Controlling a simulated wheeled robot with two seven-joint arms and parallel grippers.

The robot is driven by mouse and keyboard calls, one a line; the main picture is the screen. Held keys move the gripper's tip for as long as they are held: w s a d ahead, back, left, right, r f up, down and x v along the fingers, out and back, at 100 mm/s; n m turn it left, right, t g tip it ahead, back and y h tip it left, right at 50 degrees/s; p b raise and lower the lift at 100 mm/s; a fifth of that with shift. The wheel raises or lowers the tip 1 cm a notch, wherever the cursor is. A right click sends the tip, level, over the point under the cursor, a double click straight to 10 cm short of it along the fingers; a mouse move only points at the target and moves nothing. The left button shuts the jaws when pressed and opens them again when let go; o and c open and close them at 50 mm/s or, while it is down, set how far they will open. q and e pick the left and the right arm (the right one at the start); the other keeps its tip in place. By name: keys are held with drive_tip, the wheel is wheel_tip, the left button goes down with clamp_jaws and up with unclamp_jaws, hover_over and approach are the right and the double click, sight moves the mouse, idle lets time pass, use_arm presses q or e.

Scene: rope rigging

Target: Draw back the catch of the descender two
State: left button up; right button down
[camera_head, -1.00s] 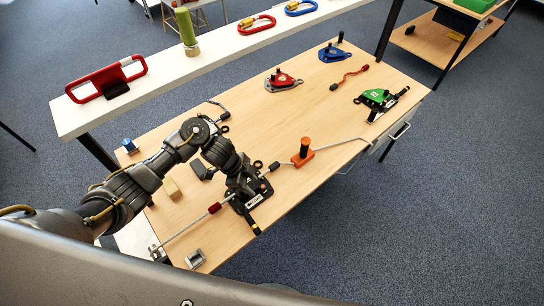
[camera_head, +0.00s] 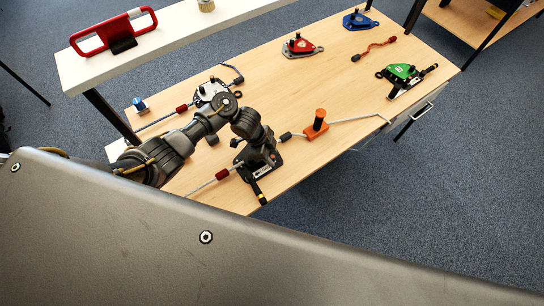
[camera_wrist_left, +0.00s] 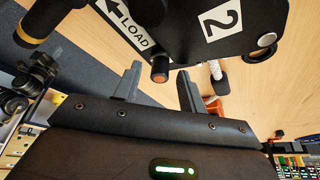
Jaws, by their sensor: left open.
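Descender two is a black device (camera_head: 264,172) at the near edge of the table in the head view, partly hidden by my left arm. In the left wrist view its black body (camera_wrist_left: 180,18) carries a "2" label and a "LOAD" arrow. Its catch, a dark pin with an orange-red tip (camera_wrist_left: 159,69), sticks out of the lower edge towards my gripper. My left gripper (camera_wrist_left: 159,84) is open, one finger on each side of the catch. I see no clear contact. In the head view its fingertips are hidden behind the arm.
A white device (camera_head: 212,92), a red device (camera_head: 299,46), a blue device (camera_head: 358,20) and a green device (camera_head: 402,73) sit farther off. A white shelf (camera_head: 178,44) runs behind.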

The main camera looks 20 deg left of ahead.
use_arm(q)
drive_tip(key=shift+s+d+f, duration=0.15)
drive_tip(key=shift+f, duration=0.2)
drive_tip(key=shift+w+d+f, duration=0.15)
drive_tip(key=shift+w+f, duration=0.05)
drive_tip(key=shift+f, duration=0.15)
clamp_jaws()
